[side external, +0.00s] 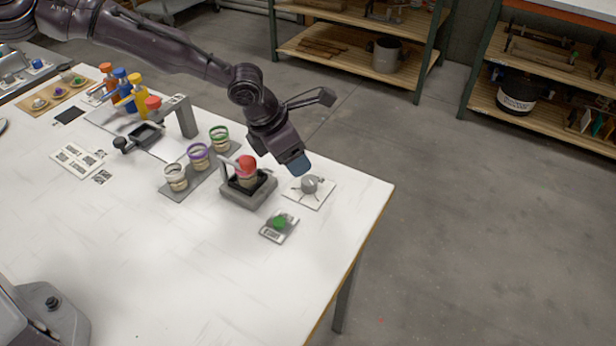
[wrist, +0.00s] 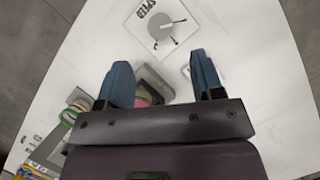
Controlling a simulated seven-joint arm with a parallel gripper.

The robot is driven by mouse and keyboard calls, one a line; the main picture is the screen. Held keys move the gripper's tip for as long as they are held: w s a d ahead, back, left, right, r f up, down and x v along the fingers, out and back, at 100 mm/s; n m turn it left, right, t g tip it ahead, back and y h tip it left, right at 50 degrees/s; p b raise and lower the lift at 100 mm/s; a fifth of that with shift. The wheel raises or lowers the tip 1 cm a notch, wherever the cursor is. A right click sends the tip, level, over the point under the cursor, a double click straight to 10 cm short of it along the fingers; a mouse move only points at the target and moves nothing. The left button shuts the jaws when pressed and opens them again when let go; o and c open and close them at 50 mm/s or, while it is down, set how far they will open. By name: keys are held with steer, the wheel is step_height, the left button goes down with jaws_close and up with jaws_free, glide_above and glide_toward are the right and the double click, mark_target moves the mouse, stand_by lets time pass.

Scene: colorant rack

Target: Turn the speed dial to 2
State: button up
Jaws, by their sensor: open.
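The speed dial (side external: 310,184) is a grey knob on a white square plate near the table's far right corner. In the wrist view the dial (wrist: 160,27) sits beyond my fingertips, with "SPEED" printed on its plate and short tick lines around it. My gripper (side external: 301,163) is above and just left of the dial, apart from it. In the wrist view my gripper (wrist: 160,72) has its two blue fingers spread wide with nothing between the tips. Which number the dial points at is too small to read.
A dark mixer stand (side external: 247,192) holding a cup with a red top (side external: 246,165) stands left of the dial. A green button box (side external: 279,226) is in front. Several striped cups (side external: 198,156) stand on a grey strip farther left. The table's right edge is near the dial.

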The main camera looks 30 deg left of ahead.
mark_target(309, 180)
steer(key=x, duration=0.8)
steer(key=shift+w+d+f, duration=0.1)
steer(key=shift+w+f, duration=0.05)
steer(key=shift+f, duration=0.15)
steer(key=c, duration=0.9)
